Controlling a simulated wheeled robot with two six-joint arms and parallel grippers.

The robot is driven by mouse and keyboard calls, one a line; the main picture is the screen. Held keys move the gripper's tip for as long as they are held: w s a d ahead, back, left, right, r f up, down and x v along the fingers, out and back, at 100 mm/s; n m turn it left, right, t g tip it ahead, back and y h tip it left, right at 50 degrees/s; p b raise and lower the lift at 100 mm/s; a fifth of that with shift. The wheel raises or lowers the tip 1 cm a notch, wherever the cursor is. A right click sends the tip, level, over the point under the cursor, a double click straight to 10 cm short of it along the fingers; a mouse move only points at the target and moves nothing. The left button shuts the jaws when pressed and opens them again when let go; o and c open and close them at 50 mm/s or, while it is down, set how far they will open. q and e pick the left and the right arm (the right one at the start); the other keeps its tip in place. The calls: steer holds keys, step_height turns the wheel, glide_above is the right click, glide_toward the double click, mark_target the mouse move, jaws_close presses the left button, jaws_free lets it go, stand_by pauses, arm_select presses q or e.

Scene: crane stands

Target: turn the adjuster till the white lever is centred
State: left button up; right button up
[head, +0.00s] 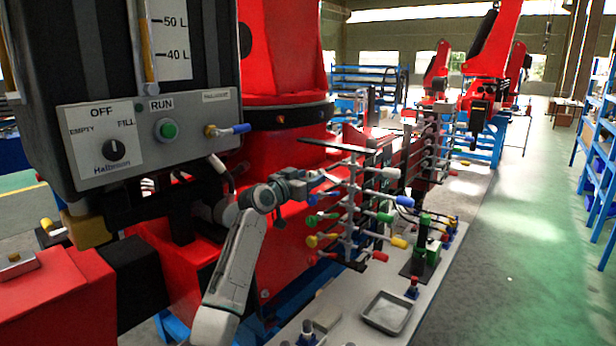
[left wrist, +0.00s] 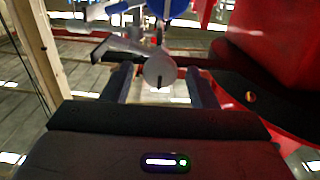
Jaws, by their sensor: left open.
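The lever stand (head: 349,215) carries several levers with coloured ends. The white lever (head: 384,172) is near its top and points right. My left gripper (head: 322,178) reaches in from the left at the height of the stand's upper levers. In the left wrist view, a round grey adjuster (left wrist: 159,72) with a dark slot shows between the two fingers of my open left gripper (left wrist: 160,80). I see gaps on both sides of the adjuster, so the fingers are not closed on it. In the head view the adjuster is too small to make out. My right gripper is not in view.
A dark tank with a dial panel (head: 150,138) stands at the left, close to my left arm. A red crane base (head: 275,190) is behind my gripper.

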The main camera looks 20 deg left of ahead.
arm_select(q)
steer(key=c, duration=0.9)
steer(key=shift+c, duration=0.2)
steer(key=shift+n, duration=0.5)
steer(key=n+p, duration=0.1)
steer(key=n, duration=0.2)
steer(key=shift+a+r, duration=0.1)
steer(key=n+p, duration=0.2)
steer(key=n, duration=0.1)
steer(key=shift+n, duration=0.3)
steer(key=n+p, duration=0.3)
steer(key=n, duration=0.3)
steer(key=shift+a+n+p, duration=0.1)
steer(key=shift+n+p, duration=0.5)
steer(key=shift+n, duration=0.2)
steer(key=shift+f+n, duration=0.2)
steer(key=shift+n, duration=0.1)
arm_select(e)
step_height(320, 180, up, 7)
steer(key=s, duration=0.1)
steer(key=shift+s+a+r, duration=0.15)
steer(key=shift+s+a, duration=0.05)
